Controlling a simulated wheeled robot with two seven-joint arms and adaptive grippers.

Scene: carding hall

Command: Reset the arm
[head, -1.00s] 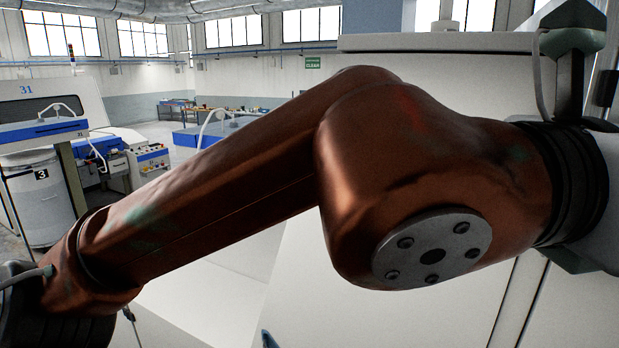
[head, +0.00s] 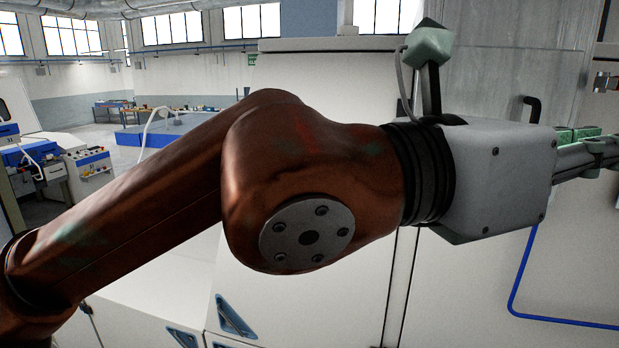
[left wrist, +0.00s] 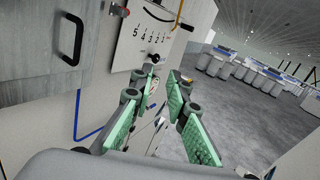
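My left arm, copper-brown with a grey wrist block, stretches across the head view from lower left to right. My left gripper (head: 588,150) shows only in part at the right edge there, in front of a pale machine front (head: 480,290). In the left wrist view the gripper (left wrist: 163,82) has its green-padded fingers apart, with nothing between them. A panel marked with numbers (left wrist: 148,38) is beyond the fingertips, partly hidden by them. I cannot tell the distance from the fingertips to it. My right gripper is in neither view.
A black handle (left wrist: 71,40) sits on a grey door beside the left finger. A blue pipe (head: 515,285) runs along the machine front. Open floor (left wrist: 245,115) and rows of machines lie to the right in the wrist view.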

